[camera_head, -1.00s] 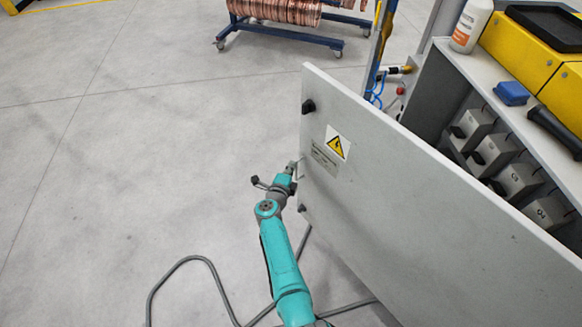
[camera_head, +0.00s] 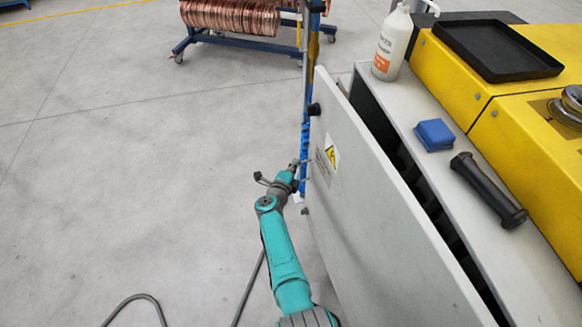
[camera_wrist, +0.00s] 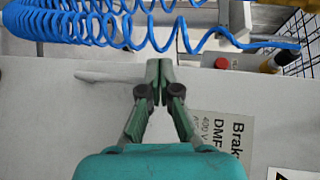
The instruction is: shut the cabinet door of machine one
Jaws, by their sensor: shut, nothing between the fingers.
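The grey cabinet door (camera_head: 375,215) stands partly open, with a narrow dark gap between it and the cabinet (camera_head: 480,225). It carries a yellow warning sign (camera_head: 332,154) and black knobs near its free edge. My gripper (camera_head: 303,163) is at the outer face of the door near that free edge. In the wrist view my gripper (camera_wrist: 158,68) is shut and empty, its fingertips in front of the pale door panel (camera_wrist: 60,120), beside a label (camera_wrist: 218,135). I cannot tell whether the tips touch the panel.
On the cabinet top are a white bottle (camera_head: 393,42), a blue block (camera_head: 434,135) and a black cylindrical handle (camera_head: 489,190). A black tray (camera_head: 497,48) sits on the yellow machine (camera_head: 520,120). A copper coil rack (camera_head: 230,18) stands behind. Blue coiled hose (camera_wrist: 90,25) hangs beyond the door edge.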

